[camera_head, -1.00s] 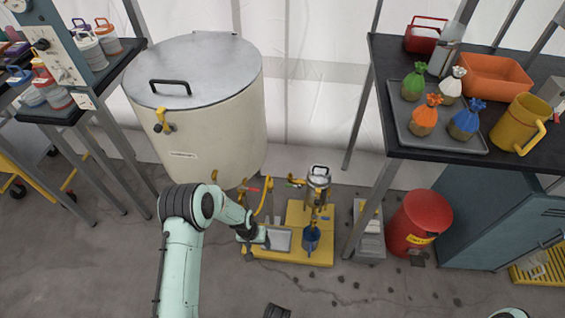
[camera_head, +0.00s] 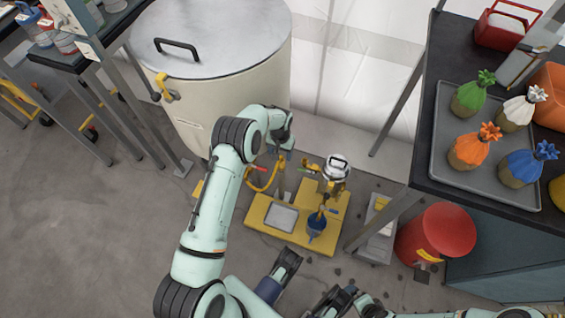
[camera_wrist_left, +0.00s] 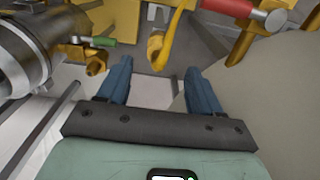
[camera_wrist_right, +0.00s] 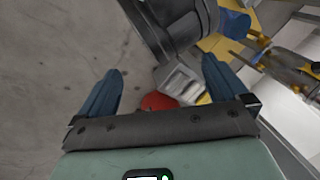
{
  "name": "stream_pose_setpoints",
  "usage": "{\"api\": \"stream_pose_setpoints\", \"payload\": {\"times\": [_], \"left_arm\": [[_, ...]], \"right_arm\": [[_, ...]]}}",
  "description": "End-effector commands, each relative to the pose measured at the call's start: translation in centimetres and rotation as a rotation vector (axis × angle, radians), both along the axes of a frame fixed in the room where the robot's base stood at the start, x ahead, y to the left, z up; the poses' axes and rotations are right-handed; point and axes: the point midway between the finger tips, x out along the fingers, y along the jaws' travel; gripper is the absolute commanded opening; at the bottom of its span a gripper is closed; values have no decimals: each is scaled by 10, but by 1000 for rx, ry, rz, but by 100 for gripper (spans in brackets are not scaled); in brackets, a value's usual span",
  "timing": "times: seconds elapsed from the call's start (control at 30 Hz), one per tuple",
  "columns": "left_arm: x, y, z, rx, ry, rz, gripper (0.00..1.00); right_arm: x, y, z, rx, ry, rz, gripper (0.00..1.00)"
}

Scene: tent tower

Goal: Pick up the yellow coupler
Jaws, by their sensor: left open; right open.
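The yellow coupler (camera_wrist_left: 155,45) appears to be the short yellow end piece beside the curved yellow hose (camera_wrist_left: 177,20) in the left wrist view. It lies ahead of my left gripper (camera_wrist_left: 156,66), between the lines of its two blue fingers. These are apart, with nothing held. In the head view the yellow hose (camera_head: 262,187) hangs beside the tank; the coupler is too small to tell apart there. My left gripper (camera_head: 284,147) is above and behind the hose, partly hidden by its own wrist. My right gripper (camera_wrist_right: 162,66) is open and empty, away from the hose.
A large cream tank (camera_head: 236,95) stands close to my left gripper. A yellow base (camera_head: 285,232) carries a steel vessel (camera_head: 336,168) and a blue funnel (camera_head: 316,224). Red (camera_wrist_left: 228,7) and green (camera_wrist_left: 103,41) handles flank the hose. A red bin (camera_head: 448,230) stands right.

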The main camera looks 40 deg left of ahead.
Motion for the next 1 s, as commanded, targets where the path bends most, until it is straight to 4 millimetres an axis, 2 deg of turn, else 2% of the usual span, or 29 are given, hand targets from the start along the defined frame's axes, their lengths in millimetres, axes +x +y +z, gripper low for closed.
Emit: {"api": "stream_pose_setpoints", "payload": {"times": [0.03,0.1,0.37,0.6,0.87,0.9,0.97,1.0], "left_arm": [[0,0,-10,0,1,0,65],[0,0,-16,0,-1,0,65],[-1,-1,-32,0,0,0,65],[-1,-3,-68,0,0,0,65],[0,-3,-71,0,-3,0,65],[0,-3,-71,0,-3,0,58],[0,-3,-71,0,-2,0,39],[0,-3,-71,0,-2,0,26]], "right_arm": [[3,-1,-3,-3,-8,-3,100],[5,-3,-4,-7,-14,-5,100],[11,-5,-8,-13,-27,-11,100],[25,-12,-18,-31,-65,-26,100],[27,-13,-18,-35,-70,-28,100],[27,-13,-18,-35,-70,-28,100],[27,-13,-18,-35,-70,-28,100],[27,-13,-18,-35,-70,-28,100]]}}
